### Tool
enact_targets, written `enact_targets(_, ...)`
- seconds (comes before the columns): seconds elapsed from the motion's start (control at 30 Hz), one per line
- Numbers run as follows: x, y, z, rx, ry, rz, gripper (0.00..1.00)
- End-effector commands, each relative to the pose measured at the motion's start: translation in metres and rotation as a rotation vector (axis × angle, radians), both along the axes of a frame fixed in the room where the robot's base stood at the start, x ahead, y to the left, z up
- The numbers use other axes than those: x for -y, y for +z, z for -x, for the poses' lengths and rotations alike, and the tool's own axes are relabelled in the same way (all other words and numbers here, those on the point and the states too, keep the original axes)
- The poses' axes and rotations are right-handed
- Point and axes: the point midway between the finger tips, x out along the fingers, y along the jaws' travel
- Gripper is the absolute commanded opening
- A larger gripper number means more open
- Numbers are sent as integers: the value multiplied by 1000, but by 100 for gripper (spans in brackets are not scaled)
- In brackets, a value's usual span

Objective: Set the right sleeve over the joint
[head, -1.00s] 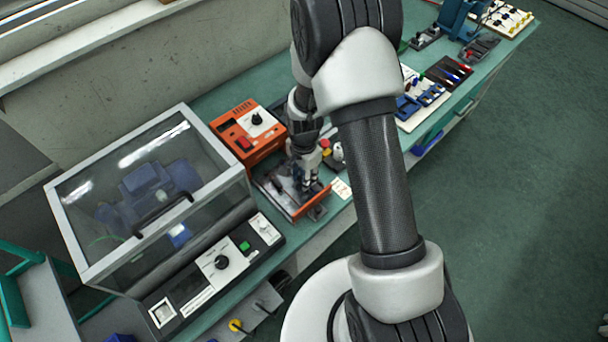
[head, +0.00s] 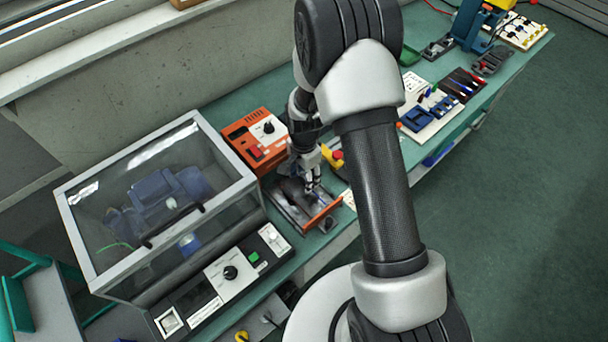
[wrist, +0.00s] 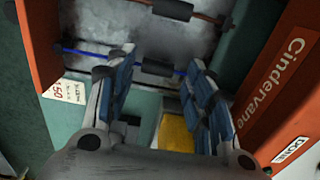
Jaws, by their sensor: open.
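My gripper (wrist: 162,58) is open, its blue-padded fingers apart above a grey-floored orange fixture (wrist: 270,75). A black sleeve (wrist: 160,67) on a blue wire (wrist: 85,50) shows between the fingertips, with no visible grip on it. Another black sleeve (wrist: 172,9) sits on a reddish-brown wire (wrist: 120,3) at the top of the wrist view. The fingers hide parts of the blue wire, and I cannot make out its joint. In the head view my gripper (head: 312,187) is over the fixture (head: 322,214), where the sleeves are too small to tell.
An orange box with a dial (head: 256,137) stands behind the fixture. A clear-lidded case (head: 160,205) and a control panel (head: 232,272) are to the left. A red-and-yellow button (head: 337,157) is close to my gripper. Racks of parts (head: 430,112) lie farther right on the bench.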

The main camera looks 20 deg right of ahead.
Motion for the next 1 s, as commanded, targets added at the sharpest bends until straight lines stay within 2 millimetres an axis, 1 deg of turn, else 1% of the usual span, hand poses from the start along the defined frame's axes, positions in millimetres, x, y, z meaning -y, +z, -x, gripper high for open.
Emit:
enact_targets(0.17,0,0,0,0,0,0,48)
enact_targets(0.3,0,8,0,1,0,0,48)
enact_targets(0.37,0,17,-1,4,0,1,48)
enact_targets(0.47,0,37,-2,5,0,0,48)
enact_targets(0.6,0,68,-1,5,0,0,48)
enact_targets(0.7,0,88,-1,4,0,0,48)
enact_targets(0.8,0,103,-1,3,0,0,48)
enact_targets(0.9,0,114,0,2,0,0,48)
enact_targets(1.0,0,119,0,0,0,0,48)
